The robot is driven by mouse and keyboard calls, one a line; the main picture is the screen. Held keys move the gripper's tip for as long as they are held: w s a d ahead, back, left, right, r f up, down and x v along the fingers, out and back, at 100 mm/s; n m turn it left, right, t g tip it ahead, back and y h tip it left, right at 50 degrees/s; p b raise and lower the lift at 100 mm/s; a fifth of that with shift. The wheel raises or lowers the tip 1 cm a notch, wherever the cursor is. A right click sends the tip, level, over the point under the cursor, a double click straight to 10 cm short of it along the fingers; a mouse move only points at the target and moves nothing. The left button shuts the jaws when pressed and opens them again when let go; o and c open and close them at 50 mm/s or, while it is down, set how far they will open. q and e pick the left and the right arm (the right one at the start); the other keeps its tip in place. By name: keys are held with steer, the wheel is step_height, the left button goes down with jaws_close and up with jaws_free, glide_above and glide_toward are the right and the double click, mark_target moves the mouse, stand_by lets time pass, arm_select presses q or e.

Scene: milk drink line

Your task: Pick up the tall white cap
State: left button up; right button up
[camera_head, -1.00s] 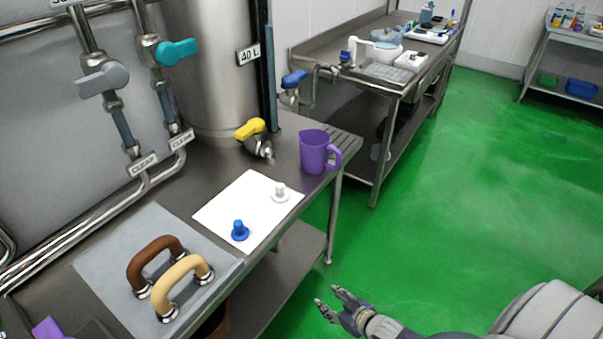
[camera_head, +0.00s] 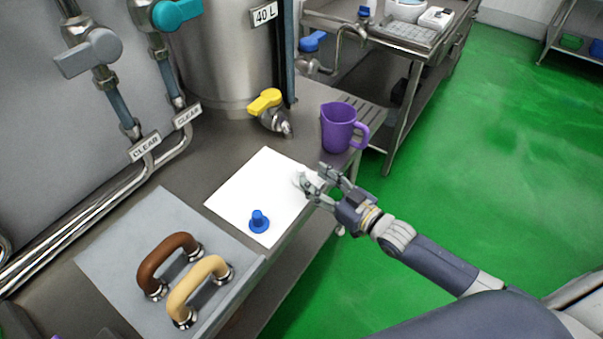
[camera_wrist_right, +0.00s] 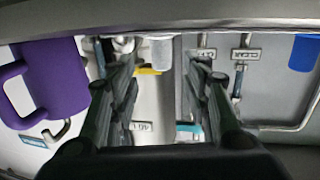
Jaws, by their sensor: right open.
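The tall white cap (camera_head: 299,175) stands on the white sheet (camera_head: 238,190), partly hidden behind my right gripper (camera_head: 315,177). In the right wrist view the cap (camera_wrist_right: 161,52) shows upside down between the two spread fingers, beyond or near their tips. The right gripper is open and holds nothing; contact with the cap cannot be told. A blue cap (camera_head: 259,221) stands on the same sheet to the lower left, and also shows at the right of the wrist view (camera_wrist_right: 305,52). My left gripper is not in view.
A purple jug (camera_head: 338,127) stands close behind the right gripper. A tap with a yellow handle (camera_head: 265,102) sticks out above the sheet. Brown (camera_head: 166,262) and beige (camera_head: 197,288) handles stand on a grey mat at the left. Green floor is open at the right.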

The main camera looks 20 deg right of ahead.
mark_target(305, 173)
steer(key=shift+w+a, duration=0.2)
steer(key=shift+w, duration=0.2)
steer(key=x, duration=0.2)
steer(key=p+x, duration=0.1)
steer(key=x, duration=0.1)
steer(key=shift+s+f, duration=0.1)
steer(key=shift+f, duration=0.1)
steer(key=shift+w+a, duration=0.2)
steer(key=shift+w, duration=0.15)
steer(key=shift+w+a+f, duration=0.1)
steer(key=shift+c, duration=0.6)
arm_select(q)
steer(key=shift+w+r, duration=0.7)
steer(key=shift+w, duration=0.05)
arm_select(e)
jaws_close()
